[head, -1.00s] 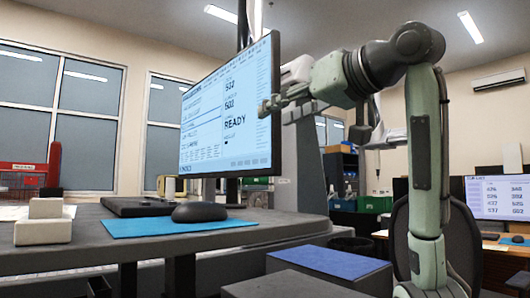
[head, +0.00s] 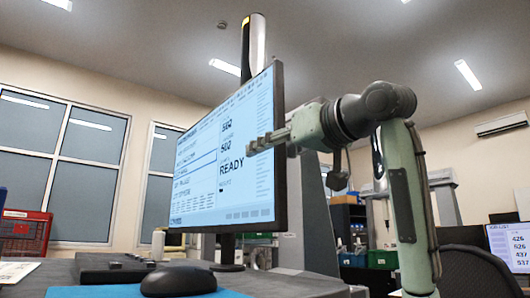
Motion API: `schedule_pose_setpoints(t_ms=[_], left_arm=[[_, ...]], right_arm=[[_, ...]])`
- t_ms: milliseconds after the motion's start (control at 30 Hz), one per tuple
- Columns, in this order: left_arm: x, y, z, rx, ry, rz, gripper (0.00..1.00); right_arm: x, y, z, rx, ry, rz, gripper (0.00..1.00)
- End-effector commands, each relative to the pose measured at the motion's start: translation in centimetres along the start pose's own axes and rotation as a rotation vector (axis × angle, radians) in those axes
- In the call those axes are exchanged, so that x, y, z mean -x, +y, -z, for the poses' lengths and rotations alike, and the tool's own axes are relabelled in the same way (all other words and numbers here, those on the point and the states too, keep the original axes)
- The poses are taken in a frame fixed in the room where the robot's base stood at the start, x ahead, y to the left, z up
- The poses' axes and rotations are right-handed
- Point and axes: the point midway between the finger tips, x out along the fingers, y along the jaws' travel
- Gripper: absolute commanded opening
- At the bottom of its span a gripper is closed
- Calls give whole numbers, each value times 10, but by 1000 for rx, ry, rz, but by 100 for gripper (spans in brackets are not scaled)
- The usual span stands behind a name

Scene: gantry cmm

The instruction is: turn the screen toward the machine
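The screen (head: 205,175) is a wide, thin monitor on a stand at the table. Its lit face shows READY and looks toward the left and front of the view, its right edge nearest me. My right gripper (head: 262,142) comes in from the right at the screen's right edge, its finger end overlapping the lit face near that edge. I cannot tell whether the fingers touch the screen or are closed on its edge. My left gripper is not in view. The machine's tall column (head: 316,205) appears to stand behind the screen to the right.
A dark mouse (head: 178,281) lies on a blue mat (head: 80,292) at the front of the table. A keyboard (head: 112,267) lies below the screen. A red box (head: 24,232) stands at the left. Another monitor (head: 511,246) and a chair (head: 478,272) are at the right.

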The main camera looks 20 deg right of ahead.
Motion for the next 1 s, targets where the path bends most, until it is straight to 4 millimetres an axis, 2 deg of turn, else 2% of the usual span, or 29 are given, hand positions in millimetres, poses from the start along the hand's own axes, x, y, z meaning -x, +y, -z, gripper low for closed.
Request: schedule_pose_setpoints(t_ms=[133,433,733,1000], left_arm=[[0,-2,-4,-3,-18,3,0],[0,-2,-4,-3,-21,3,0],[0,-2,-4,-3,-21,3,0],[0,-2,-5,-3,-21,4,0]], right_arm=[[-12,0,0,0,-1,0,40],[-14,0,0,0,0,-1,38],[-14,0,0,0,0,0,1],[-14,0,0,0,0,0,0]])
